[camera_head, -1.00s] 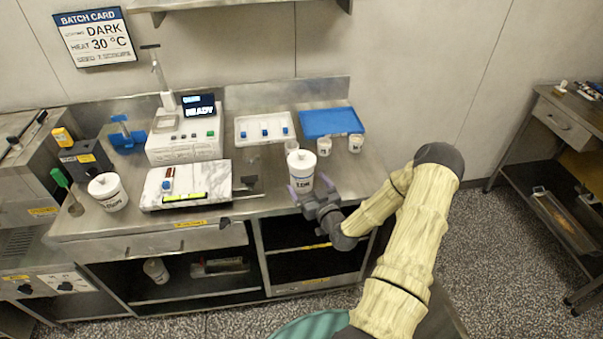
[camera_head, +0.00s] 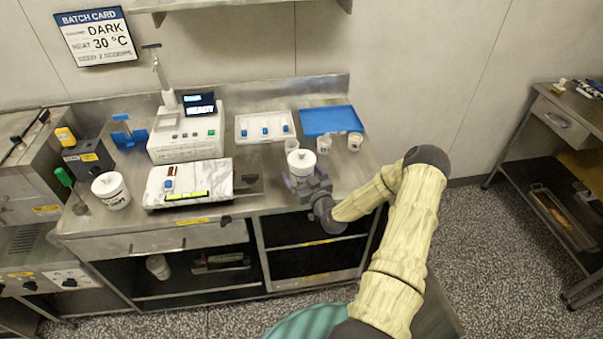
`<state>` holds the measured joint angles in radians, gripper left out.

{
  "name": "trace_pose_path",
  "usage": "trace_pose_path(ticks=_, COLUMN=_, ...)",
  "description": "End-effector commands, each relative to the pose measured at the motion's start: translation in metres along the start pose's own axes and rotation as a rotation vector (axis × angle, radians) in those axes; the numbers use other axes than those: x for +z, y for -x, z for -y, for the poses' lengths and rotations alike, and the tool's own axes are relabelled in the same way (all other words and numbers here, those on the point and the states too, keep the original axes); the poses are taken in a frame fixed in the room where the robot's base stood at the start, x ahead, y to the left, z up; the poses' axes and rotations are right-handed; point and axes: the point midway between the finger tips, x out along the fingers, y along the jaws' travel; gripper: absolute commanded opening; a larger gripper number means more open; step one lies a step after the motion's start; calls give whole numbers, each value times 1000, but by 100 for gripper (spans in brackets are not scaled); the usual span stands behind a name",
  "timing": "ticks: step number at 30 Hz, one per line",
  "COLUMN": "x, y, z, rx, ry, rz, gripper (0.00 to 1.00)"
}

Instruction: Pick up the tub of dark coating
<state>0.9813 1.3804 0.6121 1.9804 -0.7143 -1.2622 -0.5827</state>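A white lidded tub (camera_head: 301,163) stands on the right part of the steel bench in the head view. My gripper (camera_head: 302,183) is at its front, low on its side, with the fingers around or against the body. The gripper covers the tub's lower front, so its label cannot be read now. I cannot tell whether the fingers are closed on it, and no lift off the bench is visible. A second white tub (camera_head: 112,192) stands at the bench's left end, its dark label too small to read.
A marble slab (camera_head: 187,198), a white machine (camera_head: 185,145), a white tray (camera_head: 265,137) and a blue tray (camera_head: 322,132) share the bench (camera_head: 268,208). A batch card (camera_head: 95,37) reading DARK hangs on the wall.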

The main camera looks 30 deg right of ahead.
Motion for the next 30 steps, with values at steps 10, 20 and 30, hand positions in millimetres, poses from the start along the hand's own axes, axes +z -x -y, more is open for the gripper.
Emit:
trace_pose_path(ticks=10, x=0, y=0, z=0, rx=-1, ry=0, rz=0, gripper=91)
trace_pose_path(ticks=20, x=0, y=0, z=0, rx=-1, ry=0, rz=0, gripper=33)
trace_pose_path(ticks=30, x=-3, y=0, z=0, rx=-1, ry=2, rz=-4, gripper=25)
